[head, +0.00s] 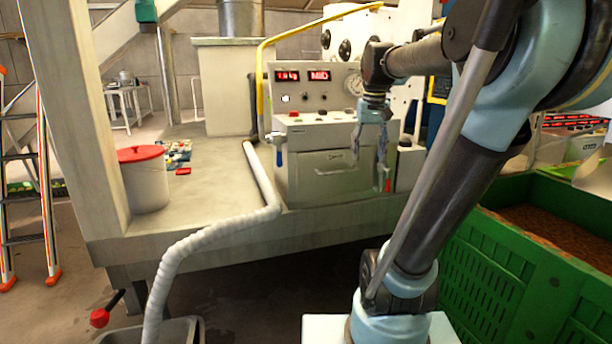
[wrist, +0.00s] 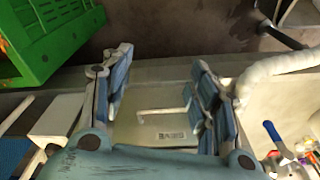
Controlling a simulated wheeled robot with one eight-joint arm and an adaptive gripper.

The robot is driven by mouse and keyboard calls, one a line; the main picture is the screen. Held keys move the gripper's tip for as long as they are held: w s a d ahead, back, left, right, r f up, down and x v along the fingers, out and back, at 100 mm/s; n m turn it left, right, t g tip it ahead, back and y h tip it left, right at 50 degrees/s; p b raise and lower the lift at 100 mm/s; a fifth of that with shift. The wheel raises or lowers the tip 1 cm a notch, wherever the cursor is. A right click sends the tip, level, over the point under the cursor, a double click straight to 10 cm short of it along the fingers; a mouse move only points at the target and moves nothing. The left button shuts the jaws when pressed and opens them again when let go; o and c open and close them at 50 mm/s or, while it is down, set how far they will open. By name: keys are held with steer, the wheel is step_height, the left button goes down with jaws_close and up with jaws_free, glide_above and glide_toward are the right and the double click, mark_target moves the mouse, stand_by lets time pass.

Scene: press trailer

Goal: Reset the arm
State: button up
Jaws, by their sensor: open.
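My gripper (head: 369,165) hangs from my raised arm with its fingers pointing down, in front of the grey control cabinet (head: 305,180). In the wrist view my gripper (wrist: 160,78) has its two blue-grey fingers spread wide, with nothing between them. Beyond the gap, the cabinet front shows a pale handle (wrist: 163,112) and a small label. I cannot tell how far the fingers are from the cabinet.
A green crate (head: 490,265) with brown contents stands at the right. A white bucket with a red lid (head: 143,180) stands on the platform. A pale hose (head: 190,243) runs over the platform edge. An orange-sided ladder (head: 45,180) is at the left.

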steer(key=s+f, duration=0.8)
steer(key=f, duration=0.4)
steer(key=s+f, duration=0.9)
steer(key=f, duration=0.2)
steer(key=shift+s+f+t, duration=0.2)
steer(key=shift+f+t, duration=0.15)
steer(key=shift+t, duration=0.05)
steer(key=shift+d, duration=0.1)
steer(key=shift+w+f, duration=0.2)
steer(key=shift+w, duration=0.3)
stand_by(0.9)
